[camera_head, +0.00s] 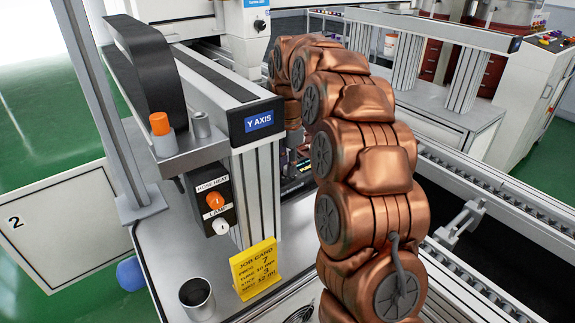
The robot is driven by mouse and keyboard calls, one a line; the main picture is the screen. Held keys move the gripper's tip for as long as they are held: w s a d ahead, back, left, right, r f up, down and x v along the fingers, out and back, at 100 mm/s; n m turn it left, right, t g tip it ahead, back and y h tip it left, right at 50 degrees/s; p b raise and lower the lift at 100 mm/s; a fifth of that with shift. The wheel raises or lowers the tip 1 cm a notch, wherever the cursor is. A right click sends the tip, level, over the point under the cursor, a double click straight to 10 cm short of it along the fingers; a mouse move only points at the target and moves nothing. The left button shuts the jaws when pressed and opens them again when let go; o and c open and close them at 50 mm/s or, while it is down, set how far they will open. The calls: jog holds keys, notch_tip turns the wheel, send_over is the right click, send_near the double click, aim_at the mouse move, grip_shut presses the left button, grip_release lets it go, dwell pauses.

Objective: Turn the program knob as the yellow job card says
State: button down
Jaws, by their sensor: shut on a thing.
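The yellow job card (256,268) stands on the grey bench top at the lower middle. Its print is small; the program line appears to read 7, and a 3 shows on a lower line. I cannot make out a program knob; my copper-coloured arm covers the area behind it. A dark panel with a small lit display (297,165) shows only partly beside my arm, behind the Y AXIS post. My gripper is hidden behind my arm links, so its hold on anything does not show.
A black switch box (209,207) labelled HOSE HEAT and LAMP carries an orange and a white knob. A metal cup (197,298) stands left of the card. The Y AXIS beam (250,121) overhangs the bench. A conveyor rail (475,240) runs along the right.

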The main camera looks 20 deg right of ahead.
jog(key=shift+m, duration=0.3)
jog(key=m, duration=0.4)
jog(key=shift+m+b, duration=0.4)
jog(key=m, duration=0.5)
jog(key=shift+b, duration=0.4)
jog(key=shift+m, duration=0.3)
jog(key=c, duration=1)
grip_release()
jog(key=shift+o, duration=0.2)
jog(key=shift+r, duration=0.1)
jog(key=shift+r, duration=3.7)
